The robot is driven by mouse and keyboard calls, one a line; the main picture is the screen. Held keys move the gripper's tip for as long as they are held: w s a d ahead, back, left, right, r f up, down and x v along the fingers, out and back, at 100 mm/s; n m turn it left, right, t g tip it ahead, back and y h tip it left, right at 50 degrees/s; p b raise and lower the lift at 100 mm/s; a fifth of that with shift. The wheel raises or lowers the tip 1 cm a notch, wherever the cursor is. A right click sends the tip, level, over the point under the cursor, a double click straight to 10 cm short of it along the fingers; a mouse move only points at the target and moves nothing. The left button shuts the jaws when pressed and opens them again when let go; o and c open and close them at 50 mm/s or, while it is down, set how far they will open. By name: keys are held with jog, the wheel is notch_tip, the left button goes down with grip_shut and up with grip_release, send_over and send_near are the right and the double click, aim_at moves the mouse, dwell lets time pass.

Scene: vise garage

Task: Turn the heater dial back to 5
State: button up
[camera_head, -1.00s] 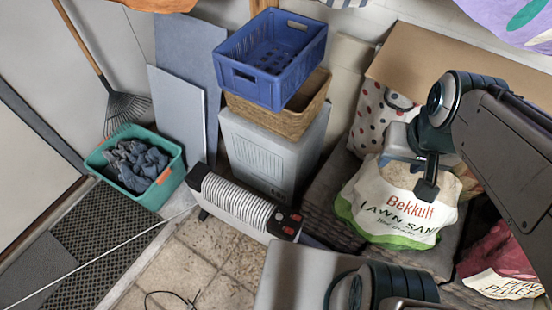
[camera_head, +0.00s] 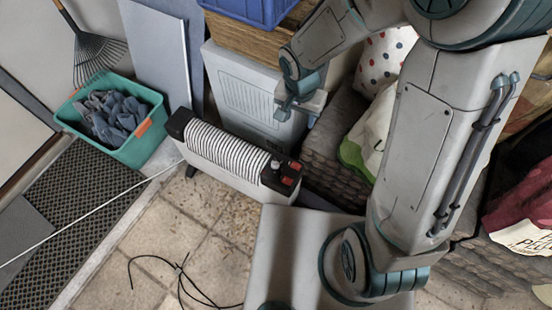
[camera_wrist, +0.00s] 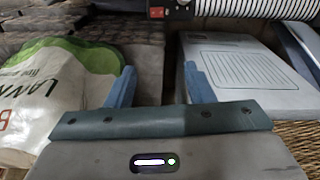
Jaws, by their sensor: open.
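The heater (camera_head: 222,153) is a low white unit with a ribbed top, standing on the tiled floor left of centre in the head view. Its dark control end (camera_head: 281,172) has red switches and a small knob-like dial (camera_head: 276,164); the number it points to is too small to read. In the wrist view the control end (camera_wrist: 168,10) shows at the top edge, with a pale round dial (camera_wrist: 183,3) partly cut off. My gripper (camera_head: 297,112) is open and empty, above and behind the control end, apart from it. Its two blue fingers also show in the wrist view (camera_wrist: 160,85).
A grey-white box (camera_head: 245,95) stands behind the heater, under a wicker basket (camera_head: 255,32) and a blue crate (camera_head: 250,8). A teal tub (camera_head: 145,150) with cloths is left. The sand bag (camera_head: 372,135) lies right. A black cable (camera_head: 185,275) crosses the open floor.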

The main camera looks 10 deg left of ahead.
jog(key=b, duration=0.4)
send_near(275, 163)
jog(key=shift+m+g+y, duration=0.3)
jog(key=shift+m+g, duration=0.1)
jog(key=shift+m, duration=0.1)
jog(key=f+b, duration=0.1)
jog(key=f, duration=0.2)
jog(key=f+b, duration=0.3)
jog(key=f, duration=0.2)
jog(key=shift+w+d+f+b, duration=0.25)
jog(key=shift+w+f+b, duration=0.05)
jog(key=shift+f+b, duration=0.1)
jog(key=c, duration=1)
